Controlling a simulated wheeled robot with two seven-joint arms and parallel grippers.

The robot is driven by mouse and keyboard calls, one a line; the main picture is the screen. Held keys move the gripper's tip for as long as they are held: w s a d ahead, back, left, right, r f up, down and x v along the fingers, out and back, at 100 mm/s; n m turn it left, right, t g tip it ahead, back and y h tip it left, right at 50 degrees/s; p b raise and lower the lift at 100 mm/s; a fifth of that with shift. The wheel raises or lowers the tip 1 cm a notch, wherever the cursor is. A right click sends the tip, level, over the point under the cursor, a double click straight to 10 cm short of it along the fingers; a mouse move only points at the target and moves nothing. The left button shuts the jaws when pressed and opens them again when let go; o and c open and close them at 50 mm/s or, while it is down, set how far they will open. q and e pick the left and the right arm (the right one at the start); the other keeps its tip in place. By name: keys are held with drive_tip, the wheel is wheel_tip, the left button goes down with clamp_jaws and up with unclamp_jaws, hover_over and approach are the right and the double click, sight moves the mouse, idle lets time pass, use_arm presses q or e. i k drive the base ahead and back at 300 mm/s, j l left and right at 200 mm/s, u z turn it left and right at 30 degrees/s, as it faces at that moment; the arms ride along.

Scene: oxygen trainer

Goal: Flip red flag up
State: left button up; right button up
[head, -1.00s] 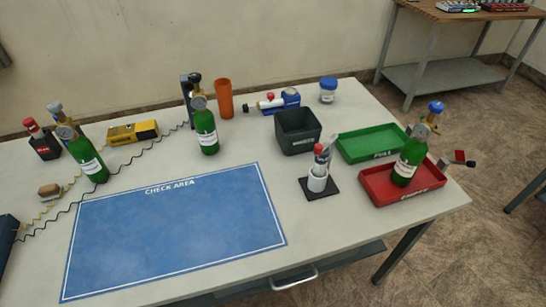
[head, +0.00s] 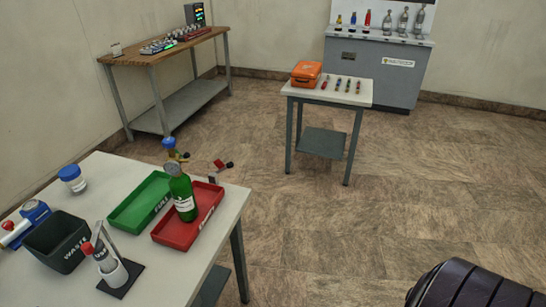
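A small red piece with a dark end (head: 221,164) shows just past the far right corner of the white table, behind the red tray; it may be the red flag. It looks low and lies sideways rather than standing up. It is too small to tell its mount or hinge clearly. The red tray (head: 212,211) in front of it holds a green cylinder (head: 178,183) with a blue-topped regulator, standing upright. Neither of my grippers is in view.
The green tray (head: 123,216), the WASTE bin (head: 58,238) and a white holder on a black base (head: 113,276) stand on the white table. A small table with an orange case (head: 306,73), a wooden bench (head: 160,43) and a grey cabinet (head: 375,73) stand beyond open floor.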

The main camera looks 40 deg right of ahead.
sight(221, 166)
drive_tip(key=z, duration=0.85)
drive_tip(key=u, duration=0.2)
drive_tip(key=i+l+u, duration=0.15)
drive_tip(key=l+u, duration=0.3)
drive_tip(key=i+l+u, duration=0.15)
drive_tip(key=l+u, duration=0.25)
drive_tip(key=i+l+u, duration=0.1)
drive_tip(key=l+u, duration=0.15)
drive_tip(key=l, duration=1.1)
drive_tip(key=l+u, duration=0.25)
drive_tip(key=l, duration=2.65)
